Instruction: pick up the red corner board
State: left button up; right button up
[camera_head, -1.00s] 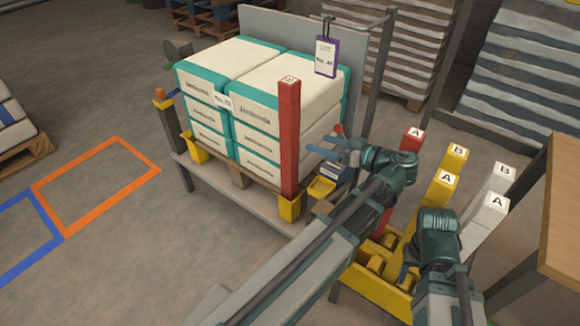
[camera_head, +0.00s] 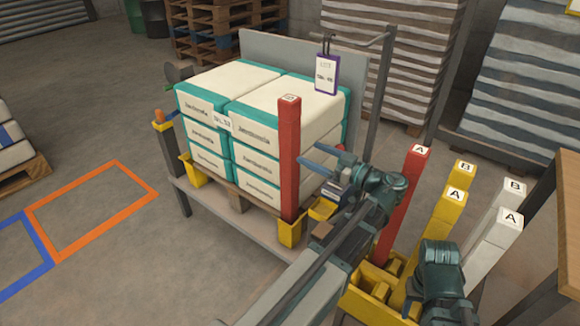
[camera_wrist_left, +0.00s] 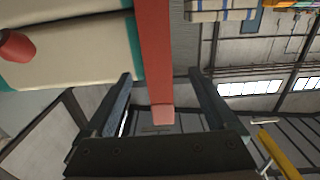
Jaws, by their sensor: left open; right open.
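A red corner board (camera_head: 289,165) stands upright in a yellow socket (camera_head: 291,232) at the front corner of the sack stack. It also runs down the middle of the left wrist view (camera_wrist_left: 156,60). My left gripper (camera_head: 306,157) is open and empty, its fingers pointing at this board from the right. In the left wrist view the board appears between the open fingers; whether it is fully inside them I cannot tell. Another red board (camera_head: 405,195), marked A, stands in the yellow rack. My right gripper (camera_head: 412,298) is low by that rack, its fingertips mostly hidden.
White and teal sacks (camera_head: 255,135) are stacked on a pallet on the stand, right behind the board. A hanging tag (camera_head: 326,75) is above them. Yellow boards (camera_head: 448,215) and white boards (camera_head: 492,240) stand in the rack. A wooden table (camera_head: 555,225) is at right.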

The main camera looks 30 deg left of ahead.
aim_at(296, 146)
pick_arm(q)
jog(key=a, duration=0.4)
jog(key=shift+w+a, duration=0.35)
jog(key=shift+c, duration=0.3)
grip_shut()
